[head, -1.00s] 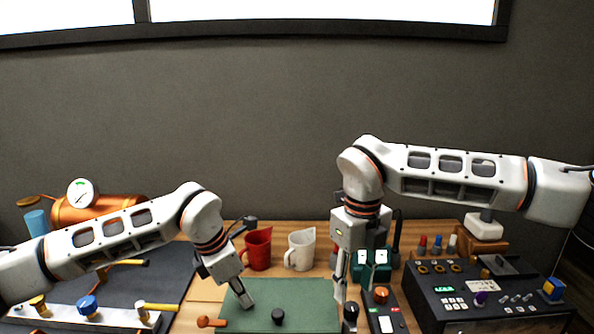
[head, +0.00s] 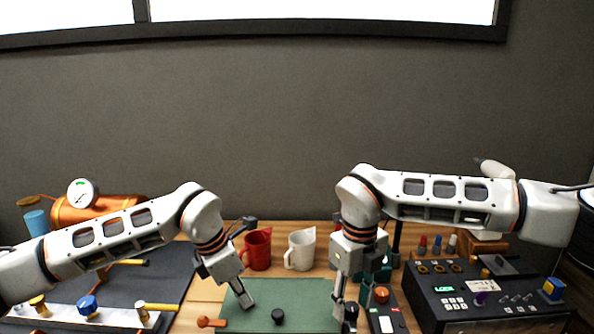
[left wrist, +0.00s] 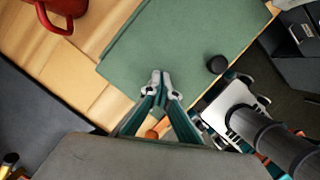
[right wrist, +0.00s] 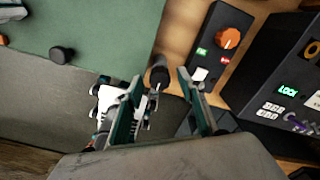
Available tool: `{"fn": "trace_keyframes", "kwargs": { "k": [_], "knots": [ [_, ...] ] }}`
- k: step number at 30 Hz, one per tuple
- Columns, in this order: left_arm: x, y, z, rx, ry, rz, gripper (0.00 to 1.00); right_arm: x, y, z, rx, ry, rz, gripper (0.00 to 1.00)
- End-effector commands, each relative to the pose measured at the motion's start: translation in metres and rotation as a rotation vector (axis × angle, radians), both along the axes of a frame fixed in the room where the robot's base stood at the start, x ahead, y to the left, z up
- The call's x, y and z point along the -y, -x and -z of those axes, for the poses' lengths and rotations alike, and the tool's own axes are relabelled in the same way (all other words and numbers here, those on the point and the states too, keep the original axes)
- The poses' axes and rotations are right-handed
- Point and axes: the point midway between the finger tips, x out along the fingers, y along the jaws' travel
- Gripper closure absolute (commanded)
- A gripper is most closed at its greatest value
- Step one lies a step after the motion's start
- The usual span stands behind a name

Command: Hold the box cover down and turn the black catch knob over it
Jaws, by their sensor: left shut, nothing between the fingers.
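The box cover looks to be the flat green panel (head: 300,295), with a small round black knob (head: 278,316) on it; the knob also shows in the left wrist view (left wrist: 217,64). My left gripper (head: 249,305) is shut and empty, its tips at the green panel; I cannot tell whether they press on it. A taller black knob (head: 350,313), likely the catch knob, stands beside the panel's right edge. My right gripper (head: 341,315) points down at it. In the right wrist view the fingers are apart, with this black knob (right wrist: 159,76) between and just beyond them.
An orange knob (head: 206,321) lies left of the panel. A red jug (head: 258,250) and a white jug (head: 300,250) stand behind it. A dark control box with an orange dial (head: 381,294) is close on the right, with a larger console (head: 470,300) beyond.

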Motion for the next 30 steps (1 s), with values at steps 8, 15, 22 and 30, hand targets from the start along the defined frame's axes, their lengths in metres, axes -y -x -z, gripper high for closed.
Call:
{"fn": "trace_keyframes", "kwargs": {
  "k": [8, 15, 22, 30],
  "knots": [
    [-0.0003, 0.0002, 0.0008, -0.001, -0.001, 0.000, 1.00, -0.0001, 0.0000, -0.0003, 0.000, 0.000, 0.000, 0.91],
    [-0.0003, 0.0002, 0.0008, -0.001, -0.001, 0.000, 1.00, -0.0002, -0.0001, -0.0005, 0.000, 0.000, 0.088, 0.91],
    [-0.0003, 0.0002, 0.0008, -0.001, -0.001, 0.000, 1.00, -0.0002, -0.0002, -0.0008, 0.000, -0.001, 0.231, 0.91],
    [-0.0003, 0.0002, 0.0008, -0.001, -0.001, 0.000, 1.00, -0.0003, -0.0004, -0.0010, 0.000, -0.001, 0.407, 0.91]
  ]
}}
